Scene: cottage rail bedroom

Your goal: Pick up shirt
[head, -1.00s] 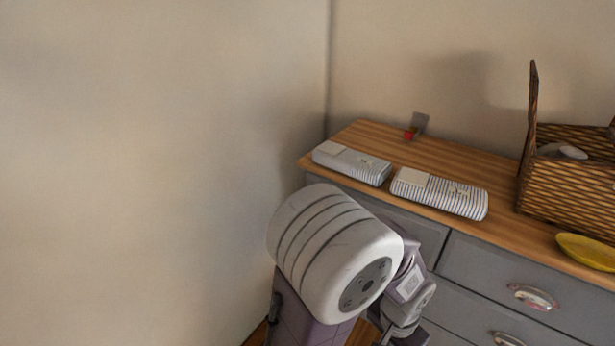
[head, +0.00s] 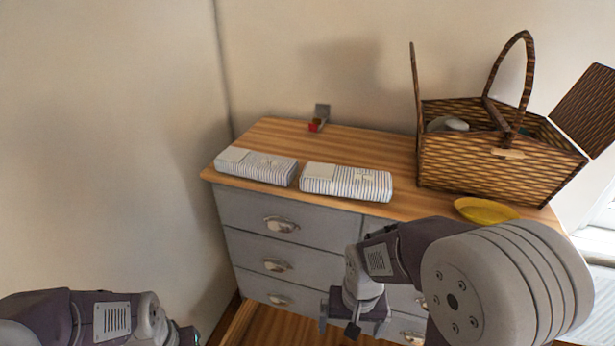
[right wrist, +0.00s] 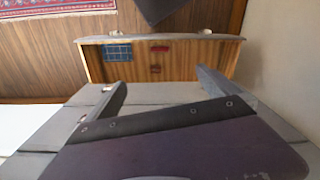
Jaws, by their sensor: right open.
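Two folded shirts with thin stripes lie flat, side by side, on the wooden top of a grey dresser. The left shirt (head: 256,166) is near the left end, and the right shirt (head: 346,183) is close beside it with a small gap. My right gripper (head: 352,326) is in front of the dresser drawers, below the top and apart from both shirts. In the right wrist view its two fingers (right wrist: 160,90) are spread with nothing held between them. My left arm shows at the lower left of the head view, but its fingers are out of sight.
A wicker basket (head: 470,160) with raised lids stands on the right of the dresser top (head: 395,150). A yellow dish (head: 486,211) lies before it. A small grey-and-red object (head: 317,122) is at the back. A wall closes off the left side.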

